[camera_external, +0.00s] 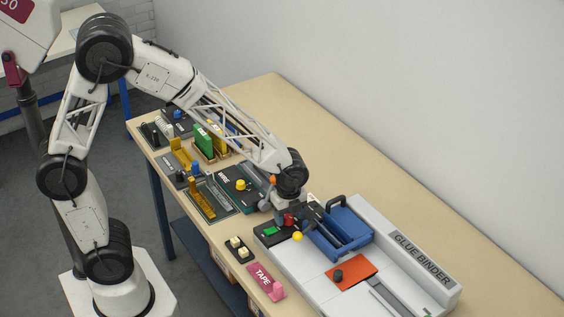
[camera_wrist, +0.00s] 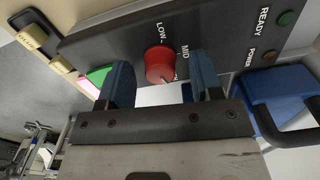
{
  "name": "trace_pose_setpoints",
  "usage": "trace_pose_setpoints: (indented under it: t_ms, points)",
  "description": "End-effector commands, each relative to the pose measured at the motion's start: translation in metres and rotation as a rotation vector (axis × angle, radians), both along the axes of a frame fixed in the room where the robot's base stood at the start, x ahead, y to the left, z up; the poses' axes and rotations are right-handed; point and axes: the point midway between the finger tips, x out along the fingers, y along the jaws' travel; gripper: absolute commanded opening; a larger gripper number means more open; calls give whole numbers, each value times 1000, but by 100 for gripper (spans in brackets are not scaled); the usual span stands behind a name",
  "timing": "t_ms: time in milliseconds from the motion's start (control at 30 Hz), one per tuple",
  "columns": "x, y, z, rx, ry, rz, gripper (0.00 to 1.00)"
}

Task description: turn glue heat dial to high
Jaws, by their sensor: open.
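The red heat dial (camera_wrist: 159,64) sits on a dark control panel (camera_wrist: 215,35) with LOW and MID printed by it; the third label is mostly hidden by a finger. It also shows as a small red knob (camera_external: 289,219) in the external view. My gripper (camera_wrist: 153,82) is open, with one blue finger on each side of the dial in the wrist view. I cannot tell whether the fingers touch it. The white glue binder (camera_external: 422,260) carries the panel at its left end.
Blue clamp parts (camera_external: 340,232) stand close right of my gripper. Trays and tools crowd the table's left. The table behind the binder is clear.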

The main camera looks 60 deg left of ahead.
Motion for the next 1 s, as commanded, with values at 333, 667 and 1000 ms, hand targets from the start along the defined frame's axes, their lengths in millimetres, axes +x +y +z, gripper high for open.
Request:
trace_pose_setpoints:
  t_ms: [333, 667, 1000]
  points:
    - [1, 0, 35, -1, -4, 0, 59]
    - [0, 0, 70, 0, -2, 0, 59]
    - [0, 0, 76, 0, -1, 0, 59]
